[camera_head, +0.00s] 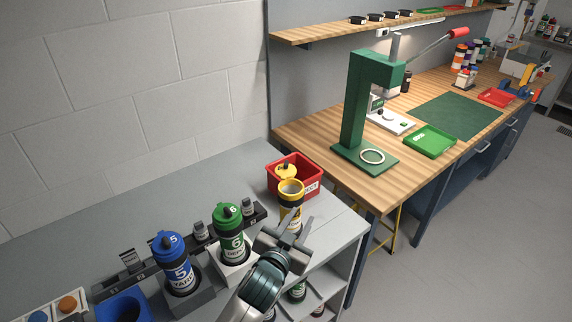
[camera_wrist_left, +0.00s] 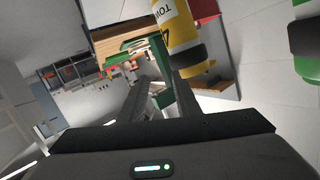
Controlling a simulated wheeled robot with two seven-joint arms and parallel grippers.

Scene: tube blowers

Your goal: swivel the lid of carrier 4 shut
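A yellow carrier (camera_head: 291,190) stands upright at the right end of the grey bench, its round mouth open. A yellow cap-like part (camera_head: 285,170) shows just behind the mouth, in front of or over the red box; I cannot tell how it joins the carrier. My left gripper (camera_head: 291,226) is in front of the carrier's lower body, fingers apart. In the left wrist view the yellow carrier (camera_wrist_left: 177,22) is beyond one finger, and nothing shows clamped between the fingertips (camera_wrist_left: 160,70); contact is unclear. My right gripper is not in view.
Blue carrier 5 (camera_head: 174,262) and green carrier 6 (camera_head: 229,230) stand in holders to the left. A red box (camera_head: 312,188) is right behind the yellow carrier. A wooden workbench (camera_head: 318,146) with a green press (camera_head: 354,115) stands to the right.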

